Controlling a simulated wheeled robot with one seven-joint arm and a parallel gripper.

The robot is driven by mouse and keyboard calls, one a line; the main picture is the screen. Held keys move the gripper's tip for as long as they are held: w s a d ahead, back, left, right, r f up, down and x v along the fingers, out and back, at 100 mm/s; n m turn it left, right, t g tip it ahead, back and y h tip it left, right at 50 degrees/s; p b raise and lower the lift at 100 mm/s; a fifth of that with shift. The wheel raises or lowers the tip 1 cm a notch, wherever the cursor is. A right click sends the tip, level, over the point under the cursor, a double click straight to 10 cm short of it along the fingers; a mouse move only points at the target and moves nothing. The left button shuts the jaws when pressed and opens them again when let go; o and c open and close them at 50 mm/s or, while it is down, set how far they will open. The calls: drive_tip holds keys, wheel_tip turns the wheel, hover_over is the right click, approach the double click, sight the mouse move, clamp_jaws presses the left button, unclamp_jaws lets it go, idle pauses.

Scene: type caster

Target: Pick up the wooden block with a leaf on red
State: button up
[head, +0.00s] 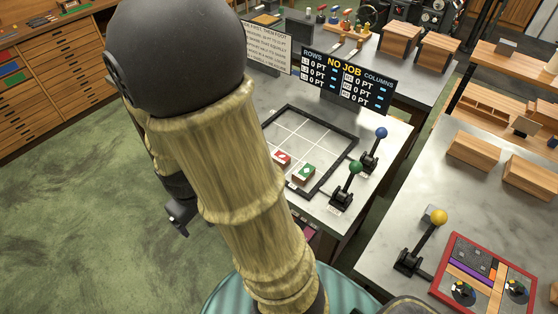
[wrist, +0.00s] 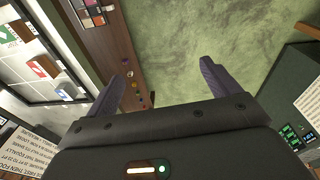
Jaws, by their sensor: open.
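A small wooden block with a red top and a pale mark (head: 281,158) lies in the black-framed grid (head: 349,139) on the grey table. The mark is too small to read as a leaf. A red-topped block also shows at the left of the wrist view (wrist: 43,67). A green-topped block (head: 304,173) lies just right of and nearer than the red one. My gripper (head: 178,222) hangs over the floor, left of the table and well apart from the blocks, partly hidden by my arm. In the wrist view its two fingers (wrist: 160,70) are spread with nothing between them.
Levers with green (head: 355,168) and blue (head: 381,133) knobs stand at the grid's right. A scoreboard (head: 346,80) and a text sign (head: 267,46) stand behind it. A yellow-knobbed lever (head: 438,217) stands on the right table. Green floor lies open at left, before a drawer cabinet (head: 50,75).

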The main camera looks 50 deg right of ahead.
drive_tip(key=d+f+n+g+h+b, duration=0.25)
drive_tip(key=d+f+n+h, duration=0.45)
drive_tip(key=d+f, duration=0.6)
drive_tip(key=w+d+r+n+t+h+b, duration=0.1)
drive_tip(key=w+d+n+h, duration=0.4)
drive_tip(key=n, duration=0.5)
drive_tip(key=shift+w+d+r+t+h, duration=0.45)
drive_tip(key=shift+d+r+t, duration=0.3)
drive_tip(key=shift+r, duration=0.2)
drive_tip(key=p+x, duration=0.2)
drive_tip(key=x, duration=0.9)
drive_tip(key=shift+d+f, duration=0.1)
drive_tip(key=shift+d, duration=0.2)
drive_tip(key=shift+d+f, duration=0.15)
drive_tip(key=shift+d, duration=0.05)
